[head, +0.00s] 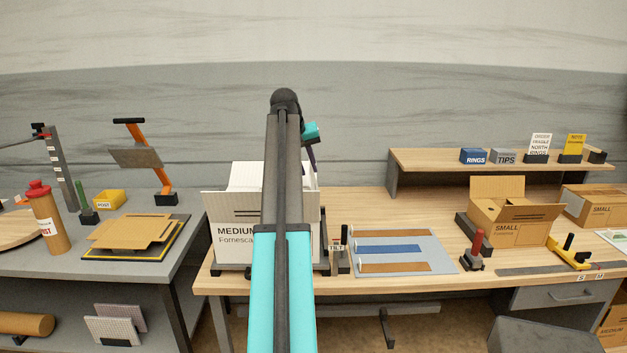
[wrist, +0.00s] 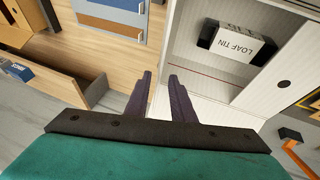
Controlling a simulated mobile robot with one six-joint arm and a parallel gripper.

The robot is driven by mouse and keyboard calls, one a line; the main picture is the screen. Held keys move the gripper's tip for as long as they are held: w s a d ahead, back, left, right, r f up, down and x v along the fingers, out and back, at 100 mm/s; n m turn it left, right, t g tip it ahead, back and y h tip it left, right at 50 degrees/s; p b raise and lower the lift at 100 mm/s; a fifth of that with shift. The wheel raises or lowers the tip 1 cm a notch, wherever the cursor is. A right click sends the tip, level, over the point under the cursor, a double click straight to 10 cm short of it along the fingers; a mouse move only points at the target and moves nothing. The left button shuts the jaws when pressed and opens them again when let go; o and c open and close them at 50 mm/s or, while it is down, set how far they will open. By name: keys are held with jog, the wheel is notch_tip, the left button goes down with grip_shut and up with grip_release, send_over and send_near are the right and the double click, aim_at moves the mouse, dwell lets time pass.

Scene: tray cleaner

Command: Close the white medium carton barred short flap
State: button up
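The white medium carton (head: 228,247) stands on the wooden bench, partly hidden behind my arm. Its top is open, with white flaps (head: 245,176) raised at the back. A front flap with dark bars (head: 246,216) shows above the "MEDIUM" print. My gripper (head: 314,165) is above the carton's right side, with one purple finger visible. In the wrist view, the two fingers (wrist: 160,75) are apart with nothing between them, near the carton's edge. A loaf tin (wrist: 238,43) lies inside the carton. A white flap with a dark dot (wrist: 283,84) stands out at right.
A grey mat (head: 425,238) with blue and brown strips lies right of the carton. A small brown carton (head: 500,235) stands farther right, below a raised shelf (head: 430,160). A red-handled tool (head: 476,247) stands between them. A grey table (head: 180,258) is at left.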

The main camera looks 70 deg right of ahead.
jog(key=shift+p+x, duration=0.65)
jog(key=shift+x, duration=3)
grip_shut()
